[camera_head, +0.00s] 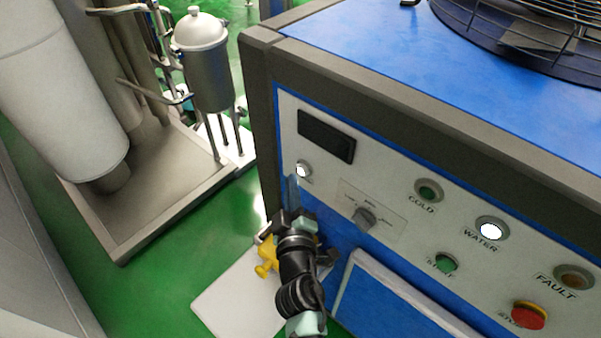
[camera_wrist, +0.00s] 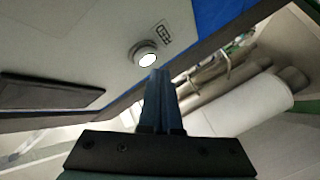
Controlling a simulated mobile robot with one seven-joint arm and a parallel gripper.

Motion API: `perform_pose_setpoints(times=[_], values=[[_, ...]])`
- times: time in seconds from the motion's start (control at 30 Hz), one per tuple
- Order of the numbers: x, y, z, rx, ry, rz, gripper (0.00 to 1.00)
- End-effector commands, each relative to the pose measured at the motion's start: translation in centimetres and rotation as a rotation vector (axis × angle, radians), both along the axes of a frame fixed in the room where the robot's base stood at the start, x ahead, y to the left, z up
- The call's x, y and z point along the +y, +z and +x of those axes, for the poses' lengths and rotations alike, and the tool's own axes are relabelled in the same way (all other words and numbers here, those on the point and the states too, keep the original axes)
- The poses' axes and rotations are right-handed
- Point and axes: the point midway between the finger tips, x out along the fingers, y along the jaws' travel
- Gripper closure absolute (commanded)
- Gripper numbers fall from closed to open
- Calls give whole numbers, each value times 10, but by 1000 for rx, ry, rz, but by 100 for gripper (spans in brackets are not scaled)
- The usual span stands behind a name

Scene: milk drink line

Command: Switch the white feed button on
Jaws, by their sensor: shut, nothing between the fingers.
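The white feed button (camera_head: 303,169) is a small round button with a grey ring, at the left end of the control panel (camera_head: 390,235), below the dark display. In the wrist view the feed button (camera_wrist: 148,57) has a bright white face, just beyond my fingertips. My gripper (camera_head: 292,180) is shut and empty, its tips pointing up at the panel close below the button. In the wrist view my gripper (camera_wrist: 158,74) shows its fingers together. I cannot tell whether the tips touch the button. Its label is partly hidden in the head view.
A selector knob (camera_head: 365,217) sits right of my gripper. The cold (camera_head: 429,191), bright white water (camera_head: 491,230), green start (camera_head: 445,263) and red stop (camera_head: 528,315) controls lie further right. A yellow fitting (camera_head: 266,258) is beside my arm. A steel canister (camera_head: 208,78) stands back left.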

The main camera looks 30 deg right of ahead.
Motion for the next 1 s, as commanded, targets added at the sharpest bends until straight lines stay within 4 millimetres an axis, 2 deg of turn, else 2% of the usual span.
perform_pose_setpoints(times=[0.37, 1.0], values=[[5, -1, -1, -1, 2, 0, 100], [58, -2, -21, 0, 1, 0, 100]])
